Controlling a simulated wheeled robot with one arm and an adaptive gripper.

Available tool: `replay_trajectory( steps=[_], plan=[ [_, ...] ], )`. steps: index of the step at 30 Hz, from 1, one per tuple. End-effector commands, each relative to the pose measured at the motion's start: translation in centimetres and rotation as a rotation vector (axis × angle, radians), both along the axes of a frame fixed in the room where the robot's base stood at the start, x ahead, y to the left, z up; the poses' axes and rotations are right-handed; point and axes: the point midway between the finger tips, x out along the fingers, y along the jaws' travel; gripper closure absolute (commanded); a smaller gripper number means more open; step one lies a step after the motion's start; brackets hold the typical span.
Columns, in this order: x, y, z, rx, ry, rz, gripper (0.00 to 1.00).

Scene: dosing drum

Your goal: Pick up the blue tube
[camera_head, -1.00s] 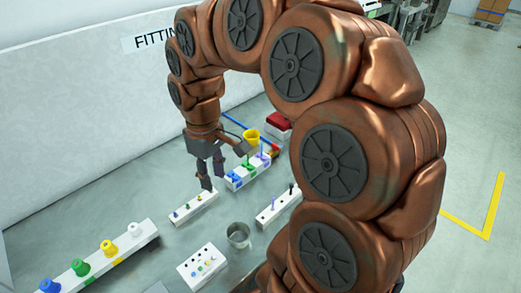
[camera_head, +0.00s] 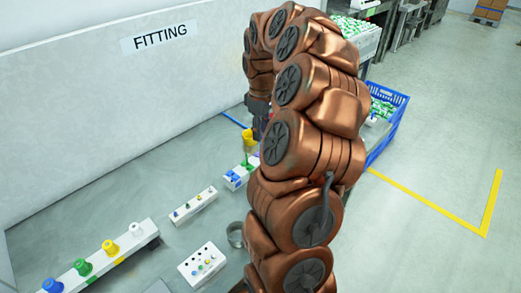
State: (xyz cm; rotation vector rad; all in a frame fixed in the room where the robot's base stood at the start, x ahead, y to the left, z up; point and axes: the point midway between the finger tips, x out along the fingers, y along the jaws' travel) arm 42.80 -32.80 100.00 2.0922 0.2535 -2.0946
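A thin blue tube (camera_head: 232,120) lies on the grey table in front of the wall. Only its left end shows; the rest is hidden behind my gripper and the yellow cup. My gripper (camera_head: 260,126) points down beside the tube's visible end, to its right. My arm covers most of the fingers, so I cannot see whether they are open, shut or touching the tube. A white rack (camera_head: 229,183) with blue and green pieces stands just in front, partly covered by my arm.
The yellow cup (camera_head: 248,137) is close to my gripper. Nearer are a small white strip (camera_head: 195,205), a button box (camera_head: 202,264), a grey cup (camera_head: 236,235) and a long white bar (camera_head: 125,250) with coloured knobs. A blue crate (camera_head: 387,130) stands right.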

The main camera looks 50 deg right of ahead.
Motion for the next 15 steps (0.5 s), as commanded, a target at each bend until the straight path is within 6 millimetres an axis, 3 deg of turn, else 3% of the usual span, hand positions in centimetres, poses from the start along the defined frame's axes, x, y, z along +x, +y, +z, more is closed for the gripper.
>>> replay_trajectory(
  steps=[8, 15],
  plan=[
    [-0.1, 0.2, -1.3, 0.001, 0.001, 0.002, 0.63],
    [-0.3, 0.4, -3.9, 0.003, 0.004, 0.001, 0.63]
  ],
)
